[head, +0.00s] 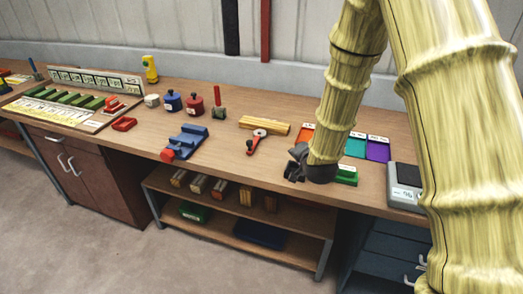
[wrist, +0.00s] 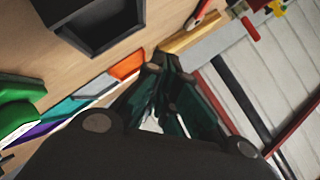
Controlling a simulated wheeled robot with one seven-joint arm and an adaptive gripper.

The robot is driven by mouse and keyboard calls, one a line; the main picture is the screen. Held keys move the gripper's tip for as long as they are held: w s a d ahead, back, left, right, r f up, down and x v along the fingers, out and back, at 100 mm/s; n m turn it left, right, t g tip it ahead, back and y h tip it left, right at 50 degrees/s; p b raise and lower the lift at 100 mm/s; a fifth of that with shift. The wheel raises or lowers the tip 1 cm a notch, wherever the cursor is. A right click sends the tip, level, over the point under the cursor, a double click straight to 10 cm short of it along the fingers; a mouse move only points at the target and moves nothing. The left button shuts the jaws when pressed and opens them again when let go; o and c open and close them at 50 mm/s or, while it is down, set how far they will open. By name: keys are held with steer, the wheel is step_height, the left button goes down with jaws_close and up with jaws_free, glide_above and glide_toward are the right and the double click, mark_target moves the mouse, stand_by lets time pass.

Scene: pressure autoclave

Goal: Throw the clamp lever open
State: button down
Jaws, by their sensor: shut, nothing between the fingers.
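A red upright lever (head: 217,95) stands on a small green-grey base (head: 218,113) toward the back of the bench, beside the red lidded pot; I take it for the clamp lever. A red lever also shows near the top right of the wrist view (wrist: 250,28), probably the same one. My gripper (head: 292,172) is low over the right part of the bench, well to the right of the lever and apart from it. In the wrist view my gripper's dark fingers (wrist: 168,62) come together, shut and empty.
A red pot (head: 195,105) and blue pot (head: 172,101) stand left of the lever. A green block (head: 346,175) and scale (head: 404,186) are right. A dark box (wrist: 95,25) shows in the wrist view.

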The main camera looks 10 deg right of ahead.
steer(key=a+t, duration=0.1)
steer(key=a+m+y+b, duration=0.1)
steer(key=a, duration=0.1)
steer(key=a+m+t, duration=0.1)
steer(key=a, duration=0.1)
steer(key=shift+w+a+t+y, duration=0.15)
steer(key=shift+w+t+y, duration=0.1)
steer(key=shift+t+y, duration=0.05)
steer(key=a+b, duration=0.1)
steer(key=a+f+m+t+b, duration=0.1)
steer(key=a+m+t+y+b, duration=0.1)
steer(key=b, duration=0.1)
steer(key=shift+s+a+f, duration=0.25)
steer(key=shift+f, duration=0.1)
steer(key=shift+a+f+b, duration=0.1)
steer(key=shift+f+b, duration=0.15)
steer(key=shift+b, duration=0.05)
steer(key=shift+f+b, duration=0.9)
steer(key=w, duration=0.3)
steer(key=w+p, duration=0.1)
steer(key=w, duration=0.2)
steer(key=w+a, duration=0.1)
steer(key=w, duration=0.3)
steer(key=shift+f+p, duration=0.2)
steer(key=shift+p, duration=0.2)
steer(key=shift+a, duration=0.15)
